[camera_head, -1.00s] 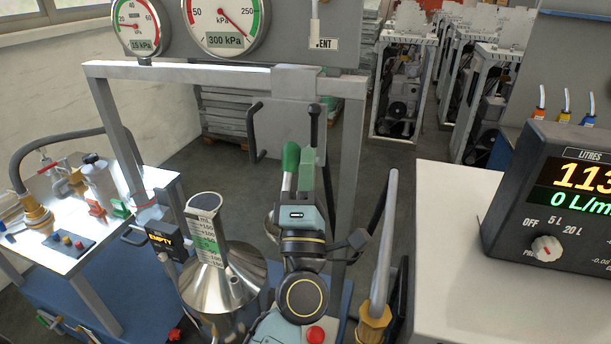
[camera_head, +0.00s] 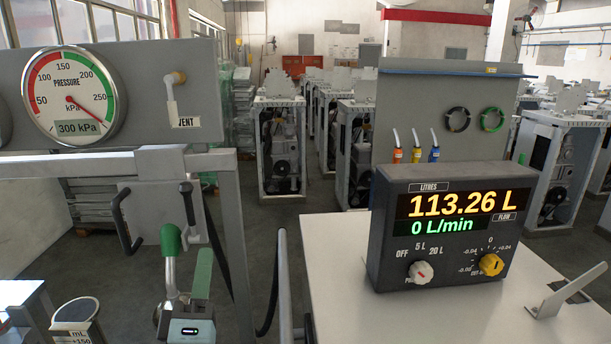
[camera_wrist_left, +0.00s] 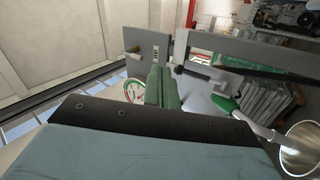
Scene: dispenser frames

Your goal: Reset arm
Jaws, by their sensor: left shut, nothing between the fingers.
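My left gripper (camera_head: 202,262) stands at the lower left of the head view, its green fingers pointing up and shut with nothing between them. In the left wrist view its fingers (camera_wrist_left: 161,88) are together in the middle of the picture. A green-handled metal lever (camera_head: 170,240) shows just left of the fingers in the head view. In the left wrist view the green handle (camera_wrist_left: 226,104) lies to the right of the fingers, with a visible gap between. My right gripper is out of view.
The grey metal frame (camera_head: 225,215) and the pressure gauge (camera_head: 75,95) at 300 kPa are beyond the gripper. The white table (camera_head: 345,310) carries the meter box (camera_head: 440,228), reading 113.26 L and 0 L/min. A measuring neck (camera_head: 78,325) is at lower left.

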